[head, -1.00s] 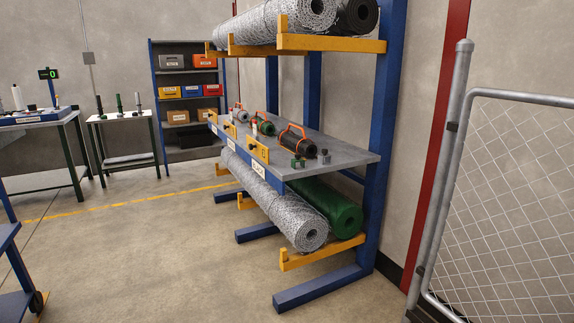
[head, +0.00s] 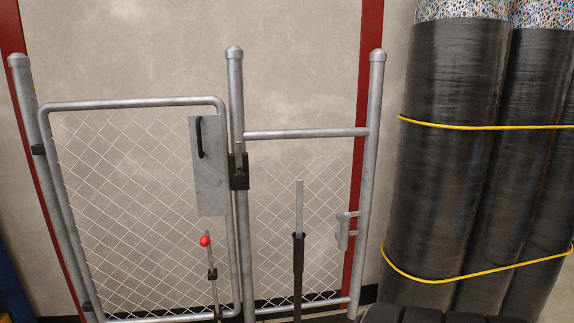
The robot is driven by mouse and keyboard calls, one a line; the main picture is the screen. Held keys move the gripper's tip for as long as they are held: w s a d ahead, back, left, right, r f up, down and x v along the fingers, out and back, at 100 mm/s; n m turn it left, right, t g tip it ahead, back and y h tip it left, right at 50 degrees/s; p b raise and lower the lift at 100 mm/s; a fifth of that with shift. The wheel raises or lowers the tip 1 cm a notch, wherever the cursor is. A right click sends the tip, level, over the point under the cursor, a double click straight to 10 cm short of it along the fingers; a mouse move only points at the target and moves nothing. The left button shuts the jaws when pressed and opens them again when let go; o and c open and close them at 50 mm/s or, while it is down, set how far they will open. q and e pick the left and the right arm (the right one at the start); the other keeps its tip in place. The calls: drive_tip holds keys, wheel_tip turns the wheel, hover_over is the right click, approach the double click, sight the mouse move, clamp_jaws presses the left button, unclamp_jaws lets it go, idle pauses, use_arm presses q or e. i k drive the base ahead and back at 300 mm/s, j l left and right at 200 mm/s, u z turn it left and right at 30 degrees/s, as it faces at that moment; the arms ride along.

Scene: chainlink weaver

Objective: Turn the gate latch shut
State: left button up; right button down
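A chain-link gate leaf (head: 130,103) in a grey tube frame stands on the left in the head view, its right edge close beside the middle post (head: 235,90). A grey plate (head: 210,190) with a black pull handle (head: 200,138) is at its upper right. On the middle post, level with the plate, is a black latch block (head: 239,181) with a short grey upright piece in it. Whether the latch is engaged cannot be told. A thin rod with a red knob (head: 205,241) stands at the gate's lower right. Neither gripper is in view.
A fixed mesh panel (head: 306,134) spans to the right post (head: 374,110), which bears a grey bracket (head: 346,230). An upright bar with a black sleeve (head: 298,262) stands before it. Tall dark-wrapped rolls (head: 455,150) with yellow straps fill the right.

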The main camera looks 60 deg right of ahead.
sight(239, 177)
drive_tip(key=z, duration=1.75)
